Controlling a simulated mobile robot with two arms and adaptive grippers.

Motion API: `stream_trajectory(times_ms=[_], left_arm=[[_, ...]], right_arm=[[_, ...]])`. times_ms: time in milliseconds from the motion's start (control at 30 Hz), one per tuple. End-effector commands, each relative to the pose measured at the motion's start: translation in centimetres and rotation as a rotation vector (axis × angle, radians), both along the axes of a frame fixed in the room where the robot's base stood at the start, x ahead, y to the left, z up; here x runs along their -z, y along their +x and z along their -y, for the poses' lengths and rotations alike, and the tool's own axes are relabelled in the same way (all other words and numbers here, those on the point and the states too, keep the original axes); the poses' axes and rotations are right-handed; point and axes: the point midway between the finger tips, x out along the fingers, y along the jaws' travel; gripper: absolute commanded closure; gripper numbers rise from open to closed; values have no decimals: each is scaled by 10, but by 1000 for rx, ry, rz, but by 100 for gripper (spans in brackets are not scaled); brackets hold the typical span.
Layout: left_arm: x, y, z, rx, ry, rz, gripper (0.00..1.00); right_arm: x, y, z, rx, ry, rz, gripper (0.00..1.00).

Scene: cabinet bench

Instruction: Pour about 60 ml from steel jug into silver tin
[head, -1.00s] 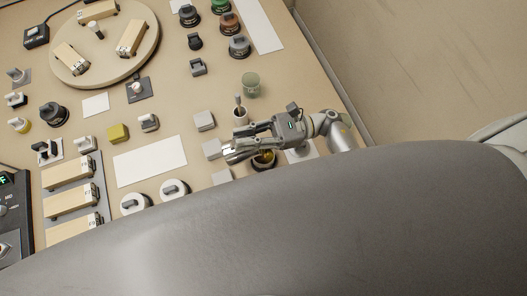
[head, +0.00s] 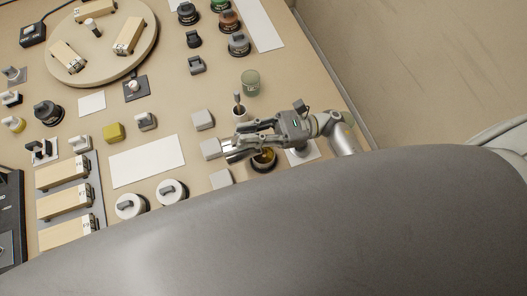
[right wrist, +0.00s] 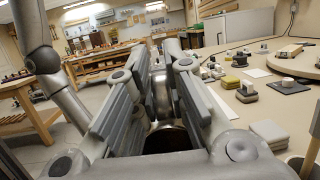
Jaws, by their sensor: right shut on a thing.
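My right gripper (head: 231,149) is shut on a bright steel thing (head: 229,146), which looks like the steel jug. Its smooth metal side also shows between the fingers in the right wrist view (right wrist: 161,92). The fingers hide much of it, so its tilt and contents cannot be told. Just below the gripper in the head view is a dark-rimmed round vessel (head: 264,161) with a yellowish inside, partly covered by the hand. I cannot tell whether it is the silver tin. My left gripper is not in view.
A small pot (head: 239,112) with a stick-like thing in it and a green glass (head: 250,82) stand close above the gripper. Pale blocks (head: 203,120) lie to its left. A white sheet (head: 148,161) lies clear farther left. The bench edge (head: 330,78) runs at the right.

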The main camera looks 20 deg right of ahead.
Motion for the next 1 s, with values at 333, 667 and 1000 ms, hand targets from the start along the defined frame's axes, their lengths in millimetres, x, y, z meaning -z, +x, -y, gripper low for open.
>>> stream_trajectory(times_ms=[333,667,1000], left_arm=[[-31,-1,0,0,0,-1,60],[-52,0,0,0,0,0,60],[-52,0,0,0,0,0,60]], right_arm=[[-12,1,-7,1,-63,-2,100],[11,2,-23,1,-252,-11,100],[10,2,-23,1,-249,-11,100]])
